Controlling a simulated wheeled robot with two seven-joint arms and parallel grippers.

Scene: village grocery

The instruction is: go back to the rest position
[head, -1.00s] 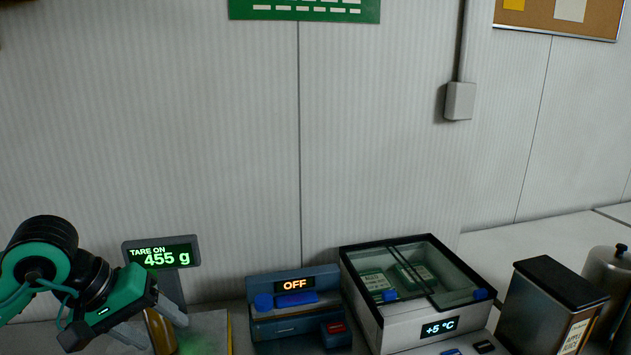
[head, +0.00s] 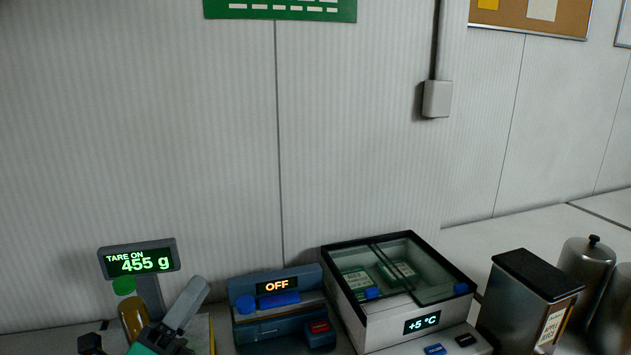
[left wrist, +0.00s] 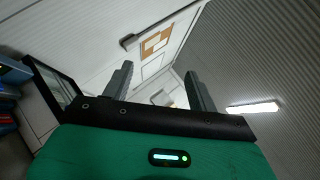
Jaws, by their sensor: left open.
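My left gripper (head: 146,318) is at the bottom left of the head view, in front of the scale display (head: 139,260), which reads TARE ON 455 g. In the left wrist view its two grey fingers (left wrist: 158,90) stand wide apart with nothing between them, pointing toward the wall and ceiling. In the head view a yellow-brown rounded thing (head: 132,314) with a green top shows behind the gripper, by the scale; its lower part is hidden. I cannot tell whether the gripper touches it. My right gripper is not in view.
A blue device (head: 279,311) reading OFF stands right of the scale. A glass-topped cooling box (head: 390,328) reading +5 °C holds green-labelled packs. A dark-lidded tin (head: 515,305) and metal canisters (head: 585,272) stand at the right.

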